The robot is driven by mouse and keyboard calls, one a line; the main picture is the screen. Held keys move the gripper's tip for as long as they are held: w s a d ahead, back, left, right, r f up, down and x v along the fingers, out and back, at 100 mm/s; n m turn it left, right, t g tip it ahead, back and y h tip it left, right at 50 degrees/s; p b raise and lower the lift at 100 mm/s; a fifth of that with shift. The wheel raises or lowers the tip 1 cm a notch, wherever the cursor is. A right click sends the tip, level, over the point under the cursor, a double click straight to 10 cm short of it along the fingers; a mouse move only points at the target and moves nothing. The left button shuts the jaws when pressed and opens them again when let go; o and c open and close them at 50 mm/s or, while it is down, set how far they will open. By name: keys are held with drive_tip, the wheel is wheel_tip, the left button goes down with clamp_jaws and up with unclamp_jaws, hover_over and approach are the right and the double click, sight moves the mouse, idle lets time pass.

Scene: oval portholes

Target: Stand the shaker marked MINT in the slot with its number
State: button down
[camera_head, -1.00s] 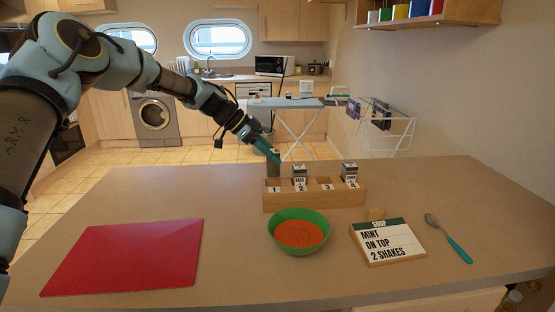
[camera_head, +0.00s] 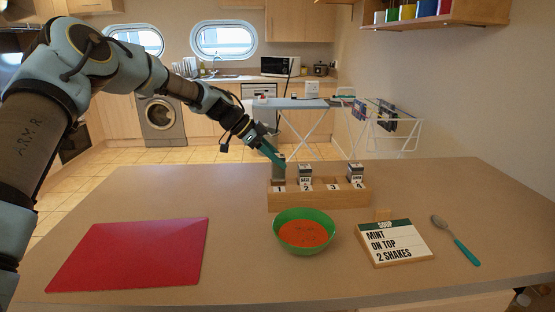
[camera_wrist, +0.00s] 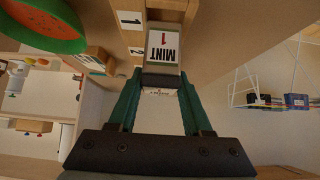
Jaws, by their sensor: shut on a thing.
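The shaker marked MINT 1 (camera_wrist: 163,48) is between the fingers of my gripper (camera_wrist: 160,100), which is shut on it. In the head view my gripper (camera_head: 275,157) reaches down from the left onto this grey shaker (camera_head: 279,174), which looks upright at slot 1 of the wooden rack (camera_head: 320,200). Its lower end is behind the rack's front, and whether it touches the slot floor cannot be told. The rack's front bears the numbers 1 to 4. Other shakers stand at slot 2 (camera_head: 305,174) and slot 4 (camera_head: 355,173). Slot 3 looks empty.
A green bowl of orange soup (camera_head: 304,232) stands in front of the rack. A sign reading SOUP, MINT ON TOP, 2 SHAKES (camera_head: 395,243) is to its right, then a spoon (camera_head: 457,242). A red mat (camera_head: 130,255) lies left. Bare counter surrounds them.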

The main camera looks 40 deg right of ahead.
sight(278, 169)
drive_tip(key=shift+f+b, duration=0.3)
drive_tip(key=shift+b, duration=0.65)
idle(1.0)
drive_tip(key=shift+f+b, duration=1.45)
drive_tip(key=shift+f, duration=0.15)
idle(1.0)
drive_tip(key=shift+c, duration=1.3)
unclamp_jaws()
drive_tip(key=shift+o, duration=0.3)
drive_tip(key=shift+o, duration=1)
drive_tip(key=shift+r, duration=0.1)
drive_tip(key=shift+r+p, duration=1.35)
drive_tip(key=shift+r, duration=2.1)
